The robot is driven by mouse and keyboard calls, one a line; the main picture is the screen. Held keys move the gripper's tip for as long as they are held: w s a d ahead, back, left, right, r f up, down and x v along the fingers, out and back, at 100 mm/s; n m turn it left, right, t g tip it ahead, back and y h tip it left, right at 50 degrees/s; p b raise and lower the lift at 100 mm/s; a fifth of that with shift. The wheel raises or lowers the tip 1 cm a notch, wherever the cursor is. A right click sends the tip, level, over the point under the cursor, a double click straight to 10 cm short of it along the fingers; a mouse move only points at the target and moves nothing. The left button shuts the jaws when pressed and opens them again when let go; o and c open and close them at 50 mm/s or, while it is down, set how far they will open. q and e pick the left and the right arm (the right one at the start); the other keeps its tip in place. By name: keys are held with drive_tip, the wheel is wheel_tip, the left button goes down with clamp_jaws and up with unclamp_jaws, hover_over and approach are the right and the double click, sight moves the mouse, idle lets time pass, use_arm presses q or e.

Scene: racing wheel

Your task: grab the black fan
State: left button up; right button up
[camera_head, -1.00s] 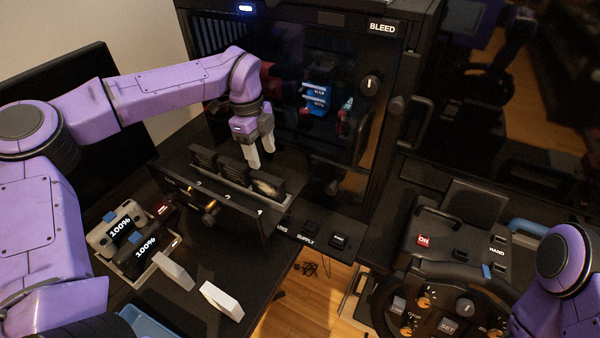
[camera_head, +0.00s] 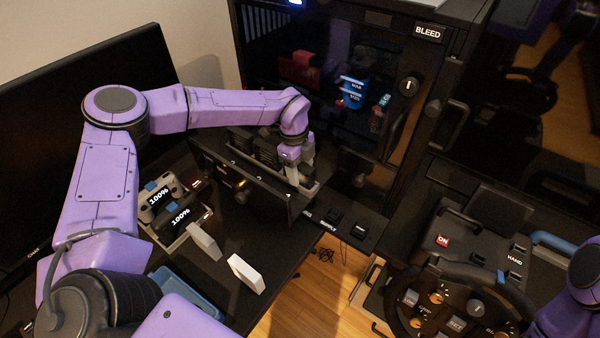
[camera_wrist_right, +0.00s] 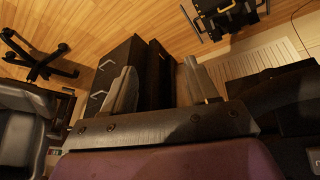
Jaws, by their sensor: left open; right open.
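Black fan-like units (camera_head: 266,148) stand in a row in a dark rack on the desk, in the head view. My left gripper (camera_head: 299,172) is open and points down at the rack's right end, over the last slot. Its fingers and wrist cover the unit there, so I cannot tell whether a fan is between the fingers. My right gripper (camera_wrist_right: 162,88) is open and empty in the right wrist view. It is out of the head view, where only part of the right arm shows at the lower right.
A dark cabinet (camera_head: 428,60) with a glass door stands behind the rack. Two units reading 100% (camera_head: 181,217) sit in a tray left of it. A racing wheel (camera_head: 455,303) is at the right.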

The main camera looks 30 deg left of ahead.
use_arm(q)
drive_tip(key=shift+s+a+r, duration=0.1)
drive_tip(key=shift+s+r, duration=0.25)
drive_tip(key=shift+s, duration=0.25)
drive_tip(key=shift+w+f, duration=0.35)
drive_tip(key=shift+w, duration=0.1)
drive_tip(key=shift+s+r, duration=0.15)
drive_tip(key=shift+s, duration=0.05)
clamp_jaws()
